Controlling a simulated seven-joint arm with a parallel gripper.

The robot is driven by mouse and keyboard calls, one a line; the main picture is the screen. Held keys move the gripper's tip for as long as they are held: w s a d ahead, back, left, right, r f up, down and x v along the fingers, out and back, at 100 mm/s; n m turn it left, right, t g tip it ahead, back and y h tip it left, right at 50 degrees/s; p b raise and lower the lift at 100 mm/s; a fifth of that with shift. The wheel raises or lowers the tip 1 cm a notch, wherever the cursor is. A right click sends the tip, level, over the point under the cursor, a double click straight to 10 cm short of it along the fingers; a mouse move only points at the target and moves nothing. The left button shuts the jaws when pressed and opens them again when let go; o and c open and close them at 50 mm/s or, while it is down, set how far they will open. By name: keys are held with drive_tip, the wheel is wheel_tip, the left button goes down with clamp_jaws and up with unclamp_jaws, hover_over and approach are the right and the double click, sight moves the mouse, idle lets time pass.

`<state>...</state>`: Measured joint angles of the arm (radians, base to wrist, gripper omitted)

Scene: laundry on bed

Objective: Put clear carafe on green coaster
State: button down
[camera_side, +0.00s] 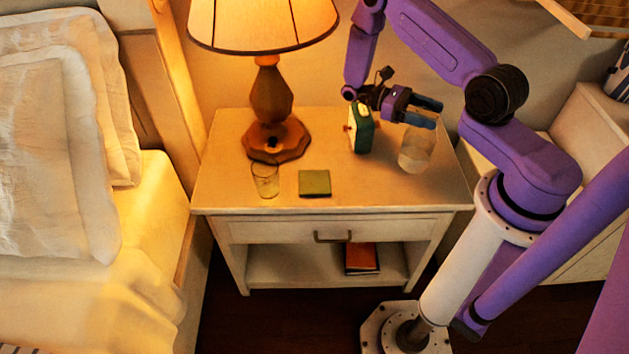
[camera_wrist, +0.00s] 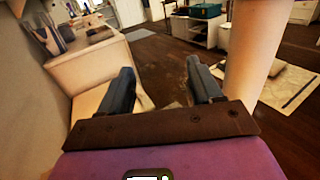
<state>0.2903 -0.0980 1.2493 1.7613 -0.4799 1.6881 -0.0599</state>
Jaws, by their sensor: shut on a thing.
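The clear carafe (camera_side: 414,152) is at the right side of the nightstand top in the side view. My gripper (camera_side: 430,112) is at its upper part, shut on it, with the fingers pointing right. The carafe looks upright; I cannot tell whether its base touches the table. The green coaster (camera_side: 314,183) lies flat near the front middle of the nightstand, left of the carafe, with nothing on it. In the wrist view, my gripper's two dark fingers (camera_wrist: 160,88) stand apart; the clear carafe between them is hard to make out.
A drinking glass (camera_side: 265,180) stands just left of the coaster. A lamp (camera_side: 272,105) stands behind the glass. A small green and cream clock-like box (camera_side: 361,128) stands between the coaster and the carafe, farther back. The nightstand (camera_side: 225,190) is clear along its front right.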

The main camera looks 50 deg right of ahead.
drive_tip(key=w+a+r+n+t+h, duration=0.2)
drive_tip(key=a+r+n+t+h, duration=0.35)
drive_tip(key=a+n+t, duration=0.55)
drive_tip(key=w+a+r+n+t+h, duration=0.2)
drive_tip(key=a+r+n+t+h, duration=0.2)
drive_tip(key=a+n+t+h, duration=0.65)
drive_tip(key=w+f+m+t+y, duration=0.2)
drive_tip(key=w+f+t+y, duration=0.1)
drive_tip(key=w+f, duration=0.9)
drive_tip(key=shift+w+f+y, duration=0.35)
drive_tip(key=shift+w+y, duration=0.3)
drive_tip(key=shift+y, duration=0.15)
drive_tip(key=shift+c, duration=0.9)
unclamp_jaws()
drive_tip(key=shift+d, duration=0.1)
